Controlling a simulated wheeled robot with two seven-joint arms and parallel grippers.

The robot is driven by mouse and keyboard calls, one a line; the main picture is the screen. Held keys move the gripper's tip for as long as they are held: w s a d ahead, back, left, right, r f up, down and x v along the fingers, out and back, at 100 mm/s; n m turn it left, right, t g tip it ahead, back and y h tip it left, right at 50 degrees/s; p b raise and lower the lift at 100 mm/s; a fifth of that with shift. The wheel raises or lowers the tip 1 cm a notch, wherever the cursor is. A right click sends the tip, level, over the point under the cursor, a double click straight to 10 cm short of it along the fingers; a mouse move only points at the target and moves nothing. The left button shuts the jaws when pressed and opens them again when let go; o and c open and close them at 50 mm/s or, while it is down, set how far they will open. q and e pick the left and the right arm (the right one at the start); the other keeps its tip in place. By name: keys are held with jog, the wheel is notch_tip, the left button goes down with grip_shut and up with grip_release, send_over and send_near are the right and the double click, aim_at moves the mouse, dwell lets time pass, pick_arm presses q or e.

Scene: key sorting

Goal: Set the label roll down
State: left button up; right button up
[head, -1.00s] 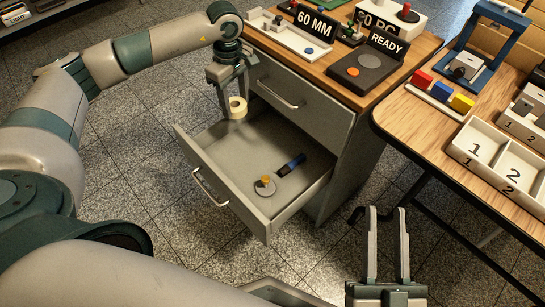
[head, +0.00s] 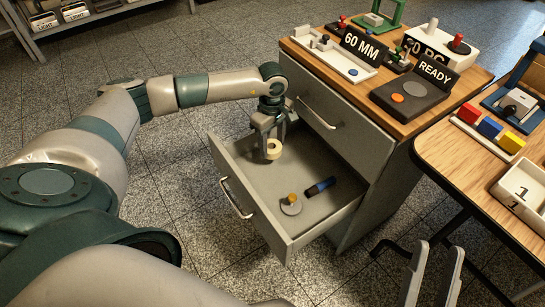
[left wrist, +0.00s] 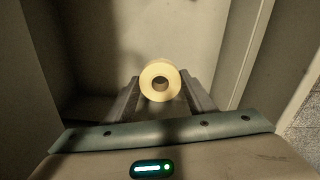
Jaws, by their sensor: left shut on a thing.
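The cream label roll (head: 274,153) is between the fingers of my left gripper (head: 272,140), which is shut on it. The roll is over the back left part of the open drawer (head: 258,219). I cannot tell whether it touches the drawer floor. In the left wrist view the roll (left wrist: 153,95) faces the camera with its round hole showing, between the two fingers of my left gripper (left wrist: 160,92). My right gripper (head: 432,268) is at the bottom right, its two fingers apart with nothing between them.
A grey disc with an orange knob (head: 291,204) and a dark blue tool (head: 321,186) lie on the drawer floor nearer its front. The cabinet top (head: 400,118) carries signs and fixtures. A wooden table (head: 455,160) stands at right. Bare drawer floor surrounds the roll.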

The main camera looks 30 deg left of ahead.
aim_at(272, 164)
pick_arm(q)
jog(key=shift+f, duration=0.4)
pick_arm(e)
jog(key=shift+d+r, duration=0.1)
jog(key=shift+r, duration=0.15)
pick_arm(q)
jog(key=shift+f, duration=0.55)
notch_tip(272, 164, down, 3)
jog(key=shift+f+b, duration=0.2)
jog(key=shift+b, duration=0.3)
jog(key=shift+f, duration=0.35)
pick_arm(e)
jog(key=shift+w+d+r+t, duration=0.1)
jog(key=shift+d+r+t, duration=0.25)
jog(key=shift+r+t, duration=0.2)
jog(key=shift+d+r+t, duration=0.3)
jog(key=shift+r+t, duration=0.15)
jog(key=shift+r, duration=0.2)
pick_arm(q)
jog(key=shift+f, duration=0.1)
pick_arm(e)
jog(key=shift+f, duration=0.2)
